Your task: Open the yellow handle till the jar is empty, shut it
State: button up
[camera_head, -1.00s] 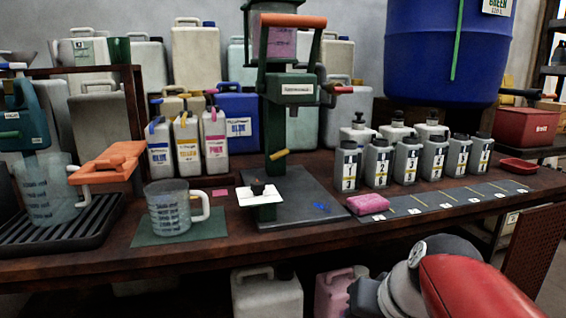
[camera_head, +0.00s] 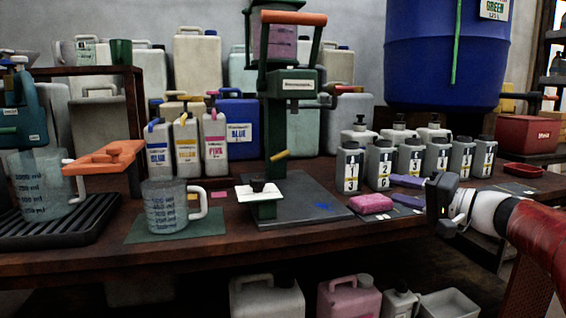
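The small yellow handle (camera_head: 280,155) sticks out sideways from the post of a green stand (camera_head: 275,115) on the bench. A jar with pink contents (camera_head: 274,43) sits high in this stand, beside an orange-topped lever (camera_head: 293,18); its top is cut off by the picture edge, and its level is hard to tell. A white plate (camera_head: 250,194) with a dark patch is low at the stand's front. My gripper (camera_head: 408,191) is over the bench's right front, well right of the yellow handle. Its two purplish fingers look spread apart, with nothing between them.
A measuring jug (camera_head: 167,210) stands on a green mat left of the stand. A pink sponge (camera_head: 370,203) lies between stand and gripper. Several numbered bottles (camera_head: 348,168) stand in a row behind. A larger jug (camera_head: 40,185) is on the black rack (camera_head: 60,232) at left.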

aim_at(278, 156)
jog(key=i+j, duration=0.45)
jog(key=j, duration=0.25)
jog(key=i+j, duration=0.25)
jog(key=j, duration=0.15)
